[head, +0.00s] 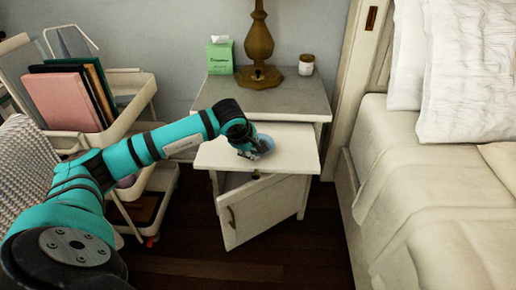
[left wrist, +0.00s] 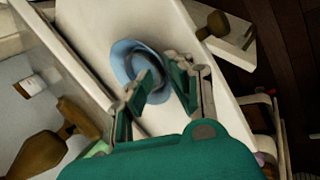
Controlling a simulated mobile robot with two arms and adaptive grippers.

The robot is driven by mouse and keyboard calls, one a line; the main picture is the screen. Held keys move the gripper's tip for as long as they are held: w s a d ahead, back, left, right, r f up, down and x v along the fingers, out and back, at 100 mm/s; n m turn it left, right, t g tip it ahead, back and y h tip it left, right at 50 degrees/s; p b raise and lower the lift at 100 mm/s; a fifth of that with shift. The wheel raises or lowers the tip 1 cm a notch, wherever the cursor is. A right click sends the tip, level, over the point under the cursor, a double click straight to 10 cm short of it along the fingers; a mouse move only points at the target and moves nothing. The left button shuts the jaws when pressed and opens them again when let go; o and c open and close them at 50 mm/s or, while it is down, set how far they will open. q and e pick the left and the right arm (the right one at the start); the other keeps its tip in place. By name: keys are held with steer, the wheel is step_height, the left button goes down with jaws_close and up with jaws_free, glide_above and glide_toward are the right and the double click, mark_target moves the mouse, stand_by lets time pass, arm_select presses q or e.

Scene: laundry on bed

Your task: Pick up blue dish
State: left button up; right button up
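The blue dish (head: 267,143) rests on the pulled-out white drawer or shelf (head: 295,140) of the nightstand, partly hidden behind my left gripper (head: 256,152) in the head view. In the left wrist view, the round, shallow blue dish (left wrist: 127,54) lies on the white surface just beyond the fingers. My left gripper (left wrist: 164,76) is open there. One finger overlaps the dish and the other is by its right edge. I cannot tell whether either finger touches it. My right gripper is in neither view.
On the nightstand top stand a brown lamp (head: 259,45), a green tissue box (head: 220,57) and a small jar (head: 306,65). The cabinet door (head: 262,212) below hangs open. The bed (head: 430,190) is at right, a white cart (head: 130,105) with books at left.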

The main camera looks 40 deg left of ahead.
arm_select(q)
steer(key=shift+x, duration=1.05)
jaws_close()
steer(key=shift+r, duration=0.1)
